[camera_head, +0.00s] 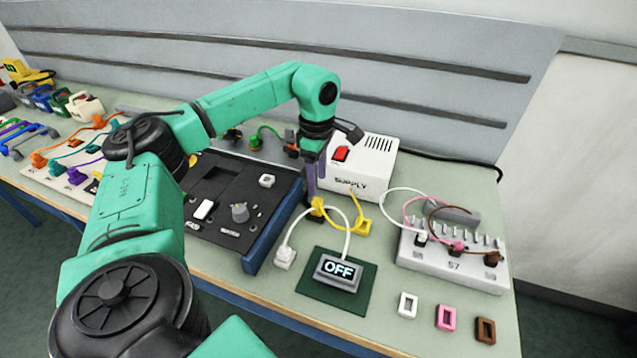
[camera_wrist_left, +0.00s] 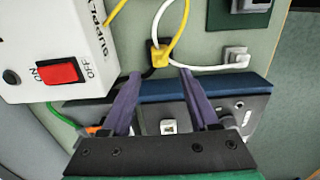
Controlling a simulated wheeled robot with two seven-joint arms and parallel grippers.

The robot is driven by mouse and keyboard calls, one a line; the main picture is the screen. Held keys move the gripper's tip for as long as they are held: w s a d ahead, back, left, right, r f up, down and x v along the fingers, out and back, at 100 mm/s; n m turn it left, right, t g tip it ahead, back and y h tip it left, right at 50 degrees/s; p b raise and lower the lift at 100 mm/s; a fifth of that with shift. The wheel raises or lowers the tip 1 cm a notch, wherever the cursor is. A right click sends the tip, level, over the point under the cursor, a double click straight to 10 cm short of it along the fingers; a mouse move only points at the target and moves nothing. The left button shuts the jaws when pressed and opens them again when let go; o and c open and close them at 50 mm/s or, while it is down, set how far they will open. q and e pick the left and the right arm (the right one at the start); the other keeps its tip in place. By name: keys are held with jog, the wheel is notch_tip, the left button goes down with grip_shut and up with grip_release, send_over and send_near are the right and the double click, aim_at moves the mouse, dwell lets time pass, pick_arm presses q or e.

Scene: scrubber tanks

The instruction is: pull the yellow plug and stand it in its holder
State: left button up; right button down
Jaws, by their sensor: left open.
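A yellow plug (camera_head: 318,207) with a yellow cord is at the right edge of the black panel, beside the white supply box. In the left wrist view the yellow plug (camera_wrist_left: 159,55) lies just beyond my fingertips, with a black part under it. My left gripper (camera_head: 312,196) reaches down from above. Its purple fingers (camera_wrist_left: 159,73) are apart, with nothing gripped between them. A second yellow piece (camera_head: 361,226) lies on the bench to the right; I cannot tell whether it is the holder. My right gripper is not in view.
The white supply box (camera_head: 362,163) with a red switch stands close behind the gripper. A display reading OFF (camera_head: 338,269) and a white plug (camera_head: 284,257) are in front. A white socket strip (camera_head: 453,262) and white, pink and brown rings (camera_head: 446,317) are at right.

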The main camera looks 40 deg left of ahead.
aim_at(318, 201)
pick_arm(q)
notch_tip(318, 201, down, 8)
jog(key=b, duration=0.5)
jog(key=shift+r, duration=0.25)
jog(key=shift+f+b, duration=0.4)
jog(key=shift+f, duration=0.1)
jog(key=shift+r+p, duration=0.1)
jog(key=shift+p, duration=0.35)
grip_shut()
dwell(1.3)
jog(key=o, duration=0.6)
grip_release()
